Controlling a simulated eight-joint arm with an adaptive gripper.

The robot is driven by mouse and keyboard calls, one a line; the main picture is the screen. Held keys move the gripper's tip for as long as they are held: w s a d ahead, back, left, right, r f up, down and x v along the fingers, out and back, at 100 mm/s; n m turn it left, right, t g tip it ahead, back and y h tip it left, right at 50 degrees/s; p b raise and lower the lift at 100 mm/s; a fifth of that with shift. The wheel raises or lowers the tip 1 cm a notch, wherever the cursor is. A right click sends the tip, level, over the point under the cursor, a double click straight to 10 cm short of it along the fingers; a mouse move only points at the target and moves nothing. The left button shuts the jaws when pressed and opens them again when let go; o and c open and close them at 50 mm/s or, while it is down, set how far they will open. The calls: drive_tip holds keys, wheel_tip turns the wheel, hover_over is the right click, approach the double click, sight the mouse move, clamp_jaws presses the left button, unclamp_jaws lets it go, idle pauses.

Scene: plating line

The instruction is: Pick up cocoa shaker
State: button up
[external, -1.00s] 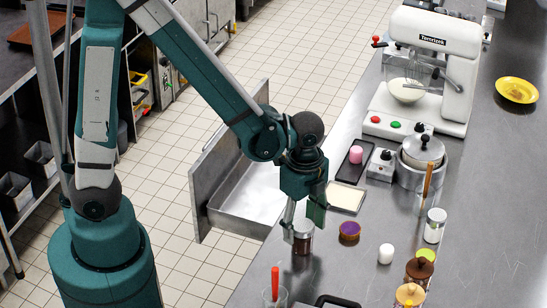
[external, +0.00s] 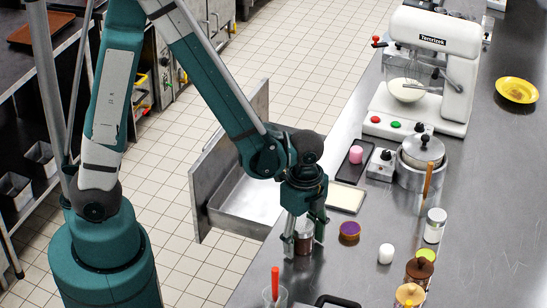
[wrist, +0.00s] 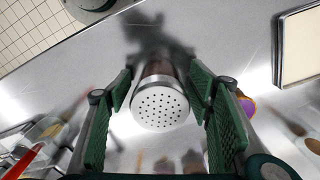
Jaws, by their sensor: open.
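The cocoa shaker (external: 304,241) stands upright on the steel counter near its left edge, with a brown body and a metal top. In the wrist view its round perforated lid (wrist: 160,107) faces the camera, between the two green finger pads. My gripper (external: 304,228) is open and points down over the shaker, with one finger on each side of it. In the wrist view a gap shows between each pad and the shaker.
A white egg-like item (external: 386,254) is farther right. A cream board (external: 346,198) lies behind. A container with a red-handled tool (external: 275,285) stands in front. The counter's left edge is close.

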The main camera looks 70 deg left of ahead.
sight(303, 225)
drive_tip(key=shift+c, duration=0.6)
drive_tip(key=c, duration=0.9)
drive_tip(key=shift+r, duration=0.15)
drive_tip(key=shift+r+p, duration=0.5)
drive_tip(key=shift+r, duration=4.35)
